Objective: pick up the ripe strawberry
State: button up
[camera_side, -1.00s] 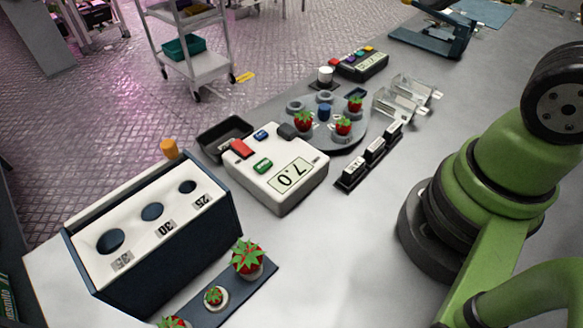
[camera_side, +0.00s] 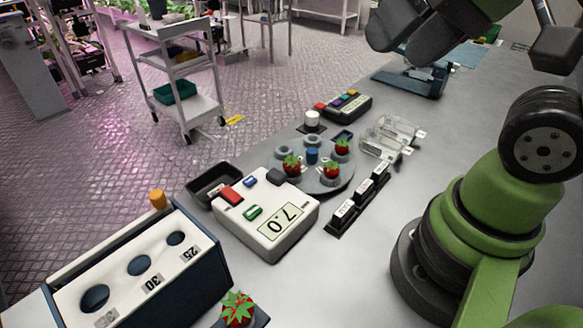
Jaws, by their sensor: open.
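Three red strawberries with green leaves sit on a round grey rack: one at its left (camera_side: 292,166), one at its front right (camera_side: 331,171) and one at its back right (camera_side: 342,147). The round rack (camera_side: 318,187) also holds a blue piece and grey rings. Another red strawberry (camera_side: 238,312) stands at the bottom edge on a dark strip, partly cut off. All look red, so I cannot tell which one is meant as ripe. My gripper (camera_side: 412,40) shows as dark parts at the top, partly cut off, open and well above the table, apart from every strawberry.
A white scale (camera_side: 290,238) reading 7.0 stands before the round rack. A black tray (camera_side: 210,190), a sizing box with holes (camera_side: 118,300), a black label rack (camera_side: 345,212), clear punnets (camera_side: 395,135) and a button box (camera_side: 345,107) surround it. Bare table lies at the right front.

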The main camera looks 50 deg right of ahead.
jog(key=w+f+m+g+h, duration=0.1)
jog(key=w+f+m+g, duration=0.15)
jog(key=w+m, duration=0.3)
jog(key=m+g+h, duration=0.2)
jog(key=m+g, duration=0.1)
jog(key=m, duration=0.5)
send_near(292, 162)
jog(key=shift+m, duration=0.75)
jog(key=f, duration=0.4)
jog(key=shift+w+d+f, duration=0.1)
jog(key=shift+w, duration=0.25)
jog(key=shift+w+d+f, duration=0.1)
jog(key=shift+d+f, duration=0.05)
jog(key=shift+f, duration=0.85)
jog(key=shift+w+d+f, duration=0.15)
jog(key=shift+f, duration=0.85)
jog(key=shift+w+d+f, duration=0.1)
jog(key=shift+d+f, duration=0.05)
jog(key=shift+f, duration=0.85)
jog(key=c, duration=0.6)
